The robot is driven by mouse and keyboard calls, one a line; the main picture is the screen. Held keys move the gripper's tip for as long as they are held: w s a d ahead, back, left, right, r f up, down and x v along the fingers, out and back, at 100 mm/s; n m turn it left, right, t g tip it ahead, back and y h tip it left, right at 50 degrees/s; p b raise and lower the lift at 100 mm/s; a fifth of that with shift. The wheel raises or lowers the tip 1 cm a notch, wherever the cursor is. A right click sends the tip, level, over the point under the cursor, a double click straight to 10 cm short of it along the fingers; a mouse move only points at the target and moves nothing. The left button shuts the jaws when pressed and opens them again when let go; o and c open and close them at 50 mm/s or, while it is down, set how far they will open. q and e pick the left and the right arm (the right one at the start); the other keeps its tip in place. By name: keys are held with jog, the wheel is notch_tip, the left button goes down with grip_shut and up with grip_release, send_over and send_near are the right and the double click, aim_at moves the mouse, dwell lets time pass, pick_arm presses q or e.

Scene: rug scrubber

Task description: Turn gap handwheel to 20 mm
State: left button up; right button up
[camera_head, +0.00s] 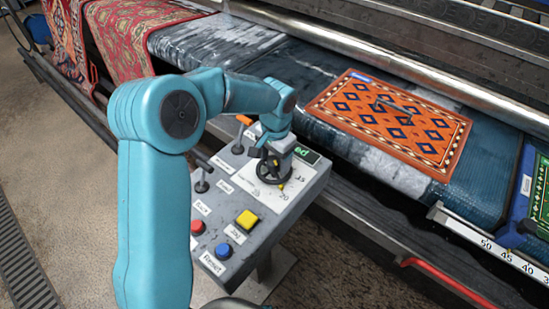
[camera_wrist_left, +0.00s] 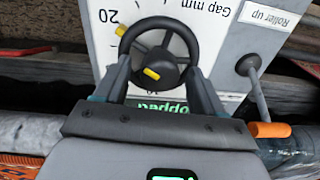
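The gap handwheel (camera_head: 272,170) is a dark spoked wheel on the sloped grey control panel (camera_head: 243,245). In the left wrist view the handwheel (camera_wrist_left: 166,30) faces me over a white "Gap mm" dial plate (camera_wrist_left: 165,8). A yellow mark (camera_wrist_left: 121,30) at its rim lies close to the printed "20" (camera_wrist_left: 114,14); a second yellow piece (camera_wrist_left: 151,73) shows lower in the wheel. My left gripper (camera_head: 277,150) is over the wheel from above. In the wrist view its fingers (camera_wrist_left: 157,72) lie against opposite sides of the rim. My right gripper is not in view.
A yellow button (camera_head: 247,219), blue button (camera_head: 223,251), red button (camera_head: 198,227) and levers (camera_head: 201,186) stand on the panel. The "Roller up" lever (camera_wrist_left: 249,68) stands beside the wheel. An orange rug (camera_head: 390,120) lies on the machine bed behind.

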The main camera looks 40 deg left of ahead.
aim_at(276, 162)
pick_arm(q)
jog(key=shift+f, duration=0.1)
notch_tip(276, 162, up, 16)
jog(key=p, duration=0.1)
jog(key=shift+d+r, duration=0.25)
jog(key=shift+s+d+f, duration=0.1)
jog(key=shift+s, duration=0.1)
dwell(0.5)
